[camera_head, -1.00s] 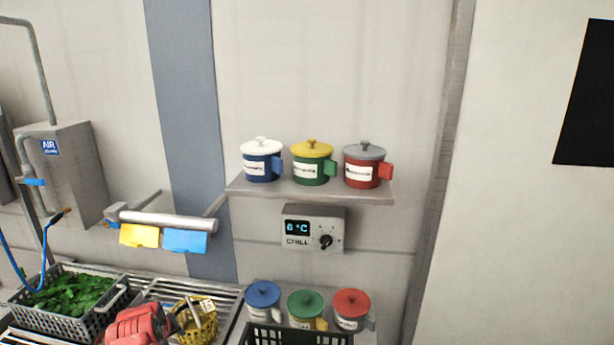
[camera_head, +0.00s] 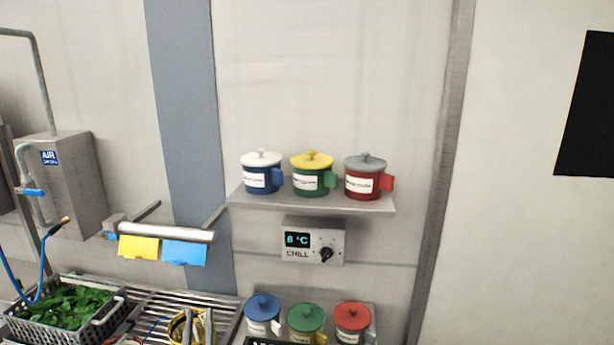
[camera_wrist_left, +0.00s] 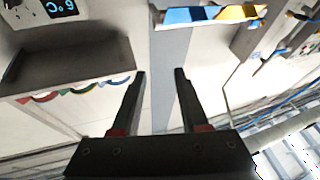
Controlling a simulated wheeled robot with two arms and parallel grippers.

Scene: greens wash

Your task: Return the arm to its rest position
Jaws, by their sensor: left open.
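My left gripper (camera_head: 199,324) shows at the bottom edge of the head view, in front of a yellow basket (camera_head: 176,330), with only its fingers partly visible. In the left wrist view, its two dark fingers (camera_wrist_left: 160,75) stand apart with nothing between them. Beyond them are the grey-blue wall strip and the blue and yellow cards (camera_wrist_left: 205,15). The rest of the left arm is mostly cut off or hidden. My right gripper is in neither view.
A wall shelf (camera_head: 310,204) carries three lidded mugs above the chill box (camera_head: 313,240). Three more mugs stand below. A grey crate of greens (camera_head: 66,309) is at lower left, and a rail with cards (camera_head: 165,231) is on the wall.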

